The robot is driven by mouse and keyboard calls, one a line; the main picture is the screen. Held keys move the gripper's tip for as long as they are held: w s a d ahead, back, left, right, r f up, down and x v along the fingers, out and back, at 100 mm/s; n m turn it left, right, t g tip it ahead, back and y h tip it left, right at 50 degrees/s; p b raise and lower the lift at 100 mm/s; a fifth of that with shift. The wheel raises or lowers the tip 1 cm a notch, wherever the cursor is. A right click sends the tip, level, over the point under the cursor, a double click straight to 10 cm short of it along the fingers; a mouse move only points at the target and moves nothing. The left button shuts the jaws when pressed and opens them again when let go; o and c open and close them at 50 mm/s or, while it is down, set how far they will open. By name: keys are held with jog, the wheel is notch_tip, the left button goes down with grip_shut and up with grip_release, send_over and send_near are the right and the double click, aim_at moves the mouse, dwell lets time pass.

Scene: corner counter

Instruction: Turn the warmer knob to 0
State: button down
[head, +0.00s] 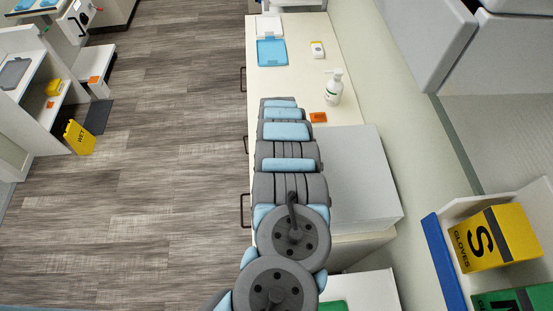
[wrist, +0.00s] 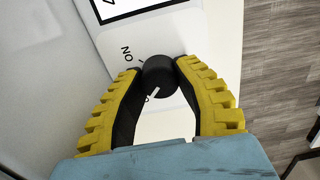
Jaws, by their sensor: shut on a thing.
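The warmer knob (wrist: 158,77) is a small dark round knob with a white pointer line, on a white panel (wrist: 112,45) in the wrist view. The word "ON" is printed beside it; another mark near the pointer is partly hidden. My gripper (wrist: 157,72) has yellow ribbed fingers with dark inner pads, one on each side of the knob, shut on it. In the head view my arm reaches away along the counter, and the gripper and knob are hidden there.
The counter (head: 340,108) holds a soap bottle (head: 334,87), an orange item (head: 318,117) and a blue tray (head: 271,52). A grey box (head: 365,180) stands right of my arm. The floor at left is open, with a yellow wet-floor sign (head: 79,137).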

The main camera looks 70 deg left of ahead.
jog(key=c, duration=0.7)
grip_release()
jog(key=shift+o, duration=0.2)
notch_tip(320, 180, up, 12)
dwell(0.4)
dwell(0.4)
